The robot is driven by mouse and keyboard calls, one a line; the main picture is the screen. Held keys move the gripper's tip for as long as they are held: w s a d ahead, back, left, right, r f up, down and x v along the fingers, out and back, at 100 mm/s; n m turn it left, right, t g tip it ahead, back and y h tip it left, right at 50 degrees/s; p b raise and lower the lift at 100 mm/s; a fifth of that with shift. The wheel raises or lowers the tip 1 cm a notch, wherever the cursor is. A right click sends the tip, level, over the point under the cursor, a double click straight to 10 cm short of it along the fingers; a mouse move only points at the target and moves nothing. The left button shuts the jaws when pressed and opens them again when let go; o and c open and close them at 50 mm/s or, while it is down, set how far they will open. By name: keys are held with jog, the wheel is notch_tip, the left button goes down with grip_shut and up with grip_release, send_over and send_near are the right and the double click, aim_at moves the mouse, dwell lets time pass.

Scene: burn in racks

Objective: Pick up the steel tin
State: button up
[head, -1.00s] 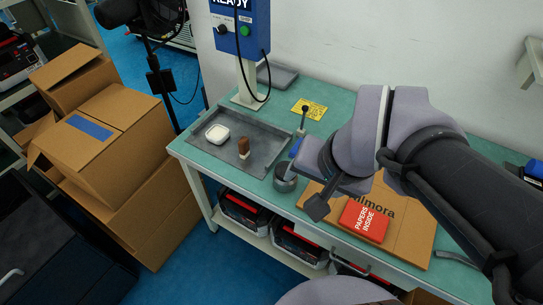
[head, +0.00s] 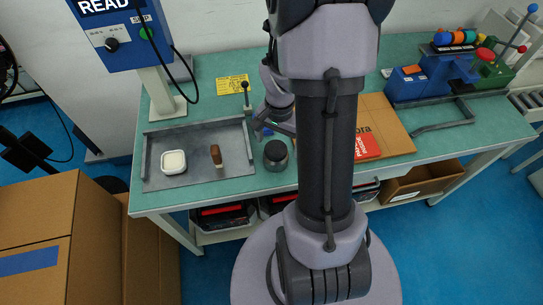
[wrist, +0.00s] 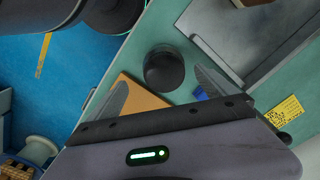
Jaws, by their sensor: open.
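The steel tin (head: 276,155) is a short dark grey cylinder. It stands upright on the green bench, just right of the grey tray. In the wrist view the tin (wrist: 164,68) shows from above, in line with the gap between the fingertips. My gripper (wrist: 161,78) is open and empty, one finger on each side of that gap. In the head view my gripper (head: 268,122) is partly hidden by my arm and appears just behind the tin. I cannot tell its height above the tin.
The tray (head: 150,160) holds a white dish (head: 173,162) and a brown-handled item (head: 216,156). A small upright lever (head: 246,97) stands behind the tray. A cardboard sheet (head: 385,130) with a red packet (head: 366,146) lies to the right. A blue station (head: 118,40) rises at left.

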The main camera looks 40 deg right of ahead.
aim_at(276, 155)
jog(key=f+b, duration=0.1)
jog(key=f, duration=0.1)
jog(key=f+b, duration=0.1)
jog(key=f, duration=0.2)
jog(key=f+b, duration=0.1)
jog(key=f, duration=0.1)
jog(key=shift+w+a+f+b, duration=0.1)
jog(key=shift+w+f+b, duration=0.2)
jog(key=shift+w+f, duration=0.05)
jog(key=shift+r, duration=0.2)
jog(key=c, duration=1.5)
